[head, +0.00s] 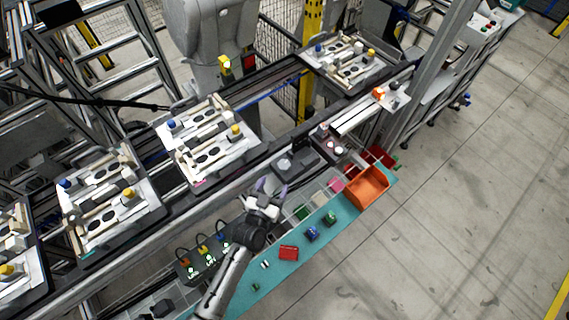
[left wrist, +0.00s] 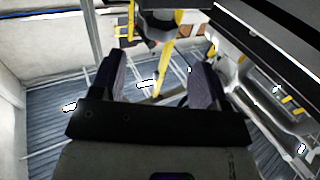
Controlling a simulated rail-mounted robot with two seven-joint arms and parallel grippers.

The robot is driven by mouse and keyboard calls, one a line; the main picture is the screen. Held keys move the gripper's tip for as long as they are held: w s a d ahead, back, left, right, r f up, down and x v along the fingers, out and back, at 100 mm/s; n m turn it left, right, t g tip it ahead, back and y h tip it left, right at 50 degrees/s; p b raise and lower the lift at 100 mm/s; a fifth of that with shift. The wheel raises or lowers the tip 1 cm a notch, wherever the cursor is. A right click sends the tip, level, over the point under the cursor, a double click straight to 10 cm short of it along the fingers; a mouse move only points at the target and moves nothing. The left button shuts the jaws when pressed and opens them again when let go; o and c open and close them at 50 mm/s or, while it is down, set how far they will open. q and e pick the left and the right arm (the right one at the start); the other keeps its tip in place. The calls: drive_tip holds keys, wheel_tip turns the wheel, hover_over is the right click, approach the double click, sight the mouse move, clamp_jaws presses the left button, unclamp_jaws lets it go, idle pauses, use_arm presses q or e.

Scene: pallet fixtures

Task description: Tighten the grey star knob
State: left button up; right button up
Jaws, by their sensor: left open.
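No grey star knob can be made out for certain in either view. The pallet fixtures carry blue knobs (head: 171,124) and yellow knobs (head: 235,129), too small to show a star shape. My left gripper (head: 272,187) is open and empty, near the conveyor's front edge, below the middle pallet (head: 190,171) and apart from it. In the left wrist view the two dark fingers of the left gripper (left wrist: 155,82) stand wide apart with nothing between them. My right gripper is in neither view.
A teal shelf (head: 343,228) in front holds an orange bin (head: 367,186), a red block (head: 289,252) and small parts. A dark device (head: 297,163) stands right of the gripper. Several cabled units (head: 205,257) lie left of my arm. The floor at right is clear.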

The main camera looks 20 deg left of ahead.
sight(281, 170)
use_arm(q)
drive_tip(key=w, duration=0.8)
drive_tip(key=shift+d+b, duration=0.1)
drive_tip(key=shift+b, duration=0.2)
drive_tip(key=shift+w, duration=0.5)
drive_tip(key=shift+c, duration=0.5)
drive_tip(key=c, duration=0.8)
drive_tip(key=shift+m+h+b, duration=0.3)
drive_tip(key=shift+h+b, duration=0.05)
drive_tip(key=shift+h, duration=0.05)
drive_tip(key=shift+c, duration=0.2)
drive_tip(key=shift+m+h, duration=0.5)
drive_tip(key=shift+h, duration=0.3)
